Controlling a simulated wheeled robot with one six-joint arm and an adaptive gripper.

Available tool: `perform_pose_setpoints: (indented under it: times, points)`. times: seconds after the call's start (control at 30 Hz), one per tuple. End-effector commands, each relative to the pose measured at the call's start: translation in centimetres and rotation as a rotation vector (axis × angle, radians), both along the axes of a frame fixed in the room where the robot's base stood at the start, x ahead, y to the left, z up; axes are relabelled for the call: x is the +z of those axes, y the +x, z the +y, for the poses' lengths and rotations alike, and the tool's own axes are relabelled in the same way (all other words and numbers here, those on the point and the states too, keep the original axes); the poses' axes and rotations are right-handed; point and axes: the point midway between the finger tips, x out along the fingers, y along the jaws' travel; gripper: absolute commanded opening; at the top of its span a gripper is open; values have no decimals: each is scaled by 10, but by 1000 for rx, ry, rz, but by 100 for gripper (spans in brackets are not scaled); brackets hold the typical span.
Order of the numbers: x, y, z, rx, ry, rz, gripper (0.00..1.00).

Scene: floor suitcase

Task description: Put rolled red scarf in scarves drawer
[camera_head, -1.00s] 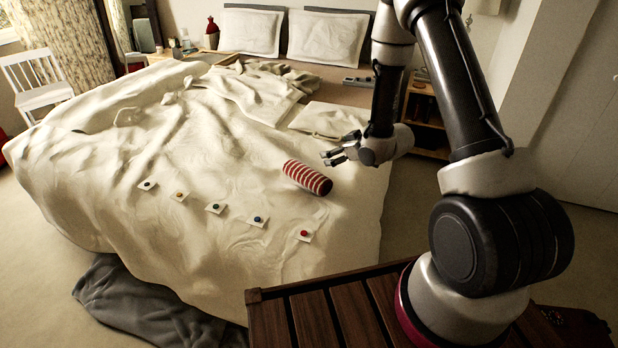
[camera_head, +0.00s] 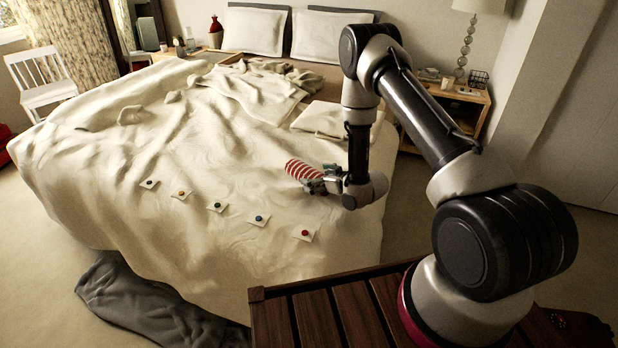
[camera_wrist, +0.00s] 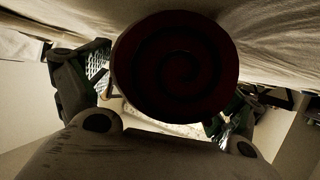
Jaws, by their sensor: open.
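The rolled red scarf, striped red and white (camera_head: 300,169), lies on the bed near its right side. My gripper (camera_head: 318,182) is at the scarf's near right end and hides that end in the head view. In the wrist view the scarf's round dark red end (camera_wrist: 175,66), with its spiral, fills the upper middle. The open fingers of my gripper (camera_wrist: 160,95) show to the left and right of it. Whether they touch the scarf I cannot tell. No scarves drawer can be made out.
The bed cover (camera_head: 200,240) is rumpled. Several small cards with coloured round pieces lie in a row on it, including a red one (camera_head: 304,234). A wooden nightstand (camera_head: 470,98) with a lamp stands at the back right. A grey cloth (camera_head: 150,300) lies on the floor.

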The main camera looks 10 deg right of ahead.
Motion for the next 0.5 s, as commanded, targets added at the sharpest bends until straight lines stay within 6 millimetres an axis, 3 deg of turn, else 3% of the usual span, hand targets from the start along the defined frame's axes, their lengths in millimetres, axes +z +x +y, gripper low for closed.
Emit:
perform_pose_setpoints:
  times: [0.27,0.43,0.5]
  points:
    - [-1,2,2,0,0,1,91]
    - [-1,2,2,0,0,1,60]
    - [-1,2,2,0,0,1,53]
